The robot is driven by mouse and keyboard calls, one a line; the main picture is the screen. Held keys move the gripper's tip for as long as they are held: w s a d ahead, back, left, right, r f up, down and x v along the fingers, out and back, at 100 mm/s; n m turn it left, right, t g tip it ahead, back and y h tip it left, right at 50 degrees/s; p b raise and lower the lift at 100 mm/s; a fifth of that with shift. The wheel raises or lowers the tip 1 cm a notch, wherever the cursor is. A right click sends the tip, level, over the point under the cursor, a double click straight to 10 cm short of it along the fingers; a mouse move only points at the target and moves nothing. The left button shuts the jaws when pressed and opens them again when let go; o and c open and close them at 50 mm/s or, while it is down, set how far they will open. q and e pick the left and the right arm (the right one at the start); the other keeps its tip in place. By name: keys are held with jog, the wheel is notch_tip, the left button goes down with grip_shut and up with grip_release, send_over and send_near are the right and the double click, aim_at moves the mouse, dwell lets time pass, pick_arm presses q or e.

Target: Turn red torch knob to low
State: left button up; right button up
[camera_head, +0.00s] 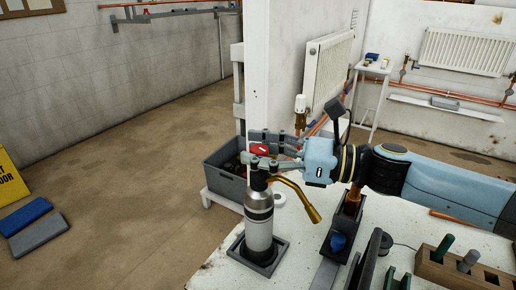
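The torch (259,222) stands upright in a dark square holder (259,256) on the white bench top. It has a pale and dark canister and a brass nozzle (304,203) pointing down to the right. Its red knob (259,149) is at the top. My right gripper (262,148) reaches in from the right at knob height. Its grey fingers are apart, one on the far side and one on the near side of the red knob. I cannot see whether they touch it. Any low marking is not readable. My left gripper is not in view.
A grey crate (222,172) stands on a low white shelf behind the torch. A stand with a blue knob (338,242) and a wooden block (462,275) with tools occupy the bench's right side. A wall end and radiator (328,70) rise behind. Floor at left is mostly clear.

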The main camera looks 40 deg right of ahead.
aim_at(258, 148)
jog(key=shift+o, duration=0.9)
jog(key=shift+r, duration=0.1)
notch_tip(258, 148, up, 10)
jog(key=shift+f, duration=0.1)
